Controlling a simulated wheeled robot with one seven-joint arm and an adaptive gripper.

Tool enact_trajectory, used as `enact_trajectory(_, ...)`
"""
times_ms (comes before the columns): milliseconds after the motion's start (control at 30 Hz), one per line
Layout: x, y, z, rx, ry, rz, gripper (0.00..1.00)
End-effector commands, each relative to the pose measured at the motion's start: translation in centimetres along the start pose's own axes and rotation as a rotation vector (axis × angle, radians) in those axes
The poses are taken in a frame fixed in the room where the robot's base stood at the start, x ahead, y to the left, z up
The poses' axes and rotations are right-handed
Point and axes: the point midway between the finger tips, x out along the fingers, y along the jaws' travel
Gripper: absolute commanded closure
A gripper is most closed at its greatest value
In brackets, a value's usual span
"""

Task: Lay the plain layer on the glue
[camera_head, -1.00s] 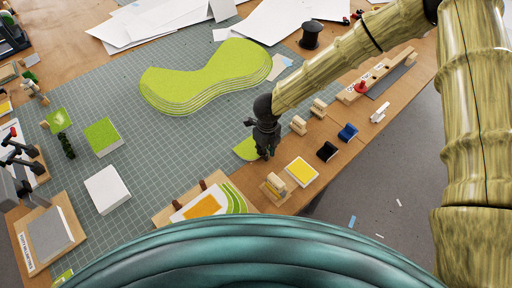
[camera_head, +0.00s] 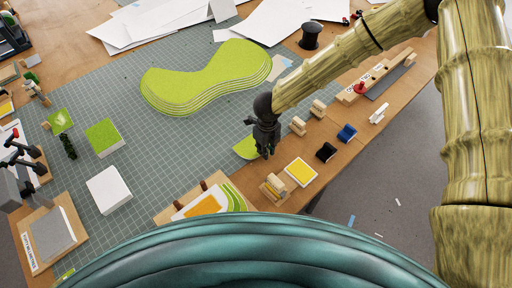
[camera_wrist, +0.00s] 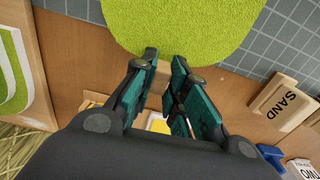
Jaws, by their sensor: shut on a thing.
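A plain green layer (camera_head: 246,148) with a rounded edge is at the front edge of the cutting mat, beside my gripper (camera_head: 266,150). In the wrist view the green layer (camera_wrist: 190,25) spreads beyond my fingertips (camera_wrist: 163,70). My gripper is shut on a small tan tab at the layer's near edge. Whether the layer touches the mat is unclear. A board (camera_head: 163,212) at the front carries a white sheet with an orange patch (camera_head: 205,205) and green curved strips. I cannot tell where the glue is.
A stepped green hill model (camera_head: 205,70) stands on the mat (camera_head: 165,140). Labelled wooden blocks, one reading SAND (camera_wrist: 283,97), line the front right edge. A yellow pad (camera_head: 299,171) and a white block (camera_head: 109,190) are nearby. The mat's middle is clear.

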Motion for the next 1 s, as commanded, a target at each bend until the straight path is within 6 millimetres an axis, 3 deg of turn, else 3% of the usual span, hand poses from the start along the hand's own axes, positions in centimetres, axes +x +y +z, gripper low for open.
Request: enact_trajectory(1000,-3.6,0.0,0.0,0.000,0.000,0.000,1.00)
